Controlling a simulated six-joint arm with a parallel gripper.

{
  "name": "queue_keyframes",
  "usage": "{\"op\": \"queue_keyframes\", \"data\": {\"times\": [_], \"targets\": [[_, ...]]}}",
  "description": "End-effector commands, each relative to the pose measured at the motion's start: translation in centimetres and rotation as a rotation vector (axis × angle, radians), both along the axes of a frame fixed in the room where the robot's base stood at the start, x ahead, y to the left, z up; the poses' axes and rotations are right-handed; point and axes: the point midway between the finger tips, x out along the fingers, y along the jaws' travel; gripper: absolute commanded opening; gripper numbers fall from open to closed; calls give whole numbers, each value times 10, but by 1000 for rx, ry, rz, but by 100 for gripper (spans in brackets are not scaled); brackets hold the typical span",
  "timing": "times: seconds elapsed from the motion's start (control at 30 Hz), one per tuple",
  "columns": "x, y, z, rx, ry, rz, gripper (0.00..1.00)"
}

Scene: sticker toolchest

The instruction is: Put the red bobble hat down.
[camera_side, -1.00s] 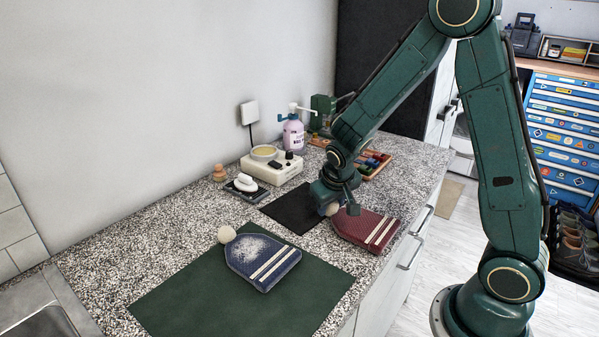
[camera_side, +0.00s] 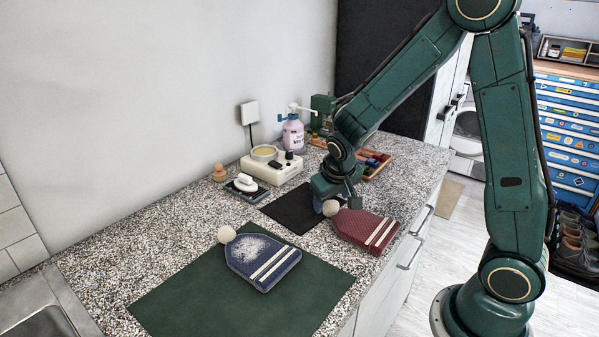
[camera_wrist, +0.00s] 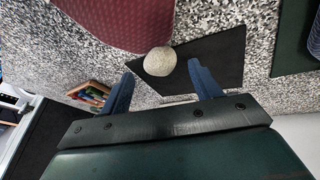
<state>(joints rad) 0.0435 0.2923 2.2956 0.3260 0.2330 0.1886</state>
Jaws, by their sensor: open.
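The red bobble hat (camera_side: 362,228) lies flat on the speckled counter near its front edge, its pale bobble (camera_side: 331,208) over the edge of the black mat. My gripper (camera_side: 340,196) is just behind the bobble. In the wrist view the red hat (camera_wrist: 130,22) is at the top, and its bobble (camera_wrist: 160,61) sits ahead of and between the open blue fingers of my gripper (camera_wrist: 162,80). The fingers look clear of the bobble on both sides.
A blue bobble hat (camera_side: 262,258) lies on a green mat (camera_side: 190,306). The black mat (camera_side: 287,208) is mostly bare. Behind stand a white device (camera_side: 272,170), a pump bottle (camera_side: 293,135) and a wooden tray (camera_side: 375,165) of coloured items.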

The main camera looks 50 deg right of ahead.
Motion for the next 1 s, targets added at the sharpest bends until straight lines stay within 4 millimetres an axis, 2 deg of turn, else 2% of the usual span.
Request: {"op": "queue_keyframes", "data": {"times": [0.7,1.0], "targets": [[-24,29,81,-1,-4,1,63],[-29,33,94,0,0,-1,63]]}}
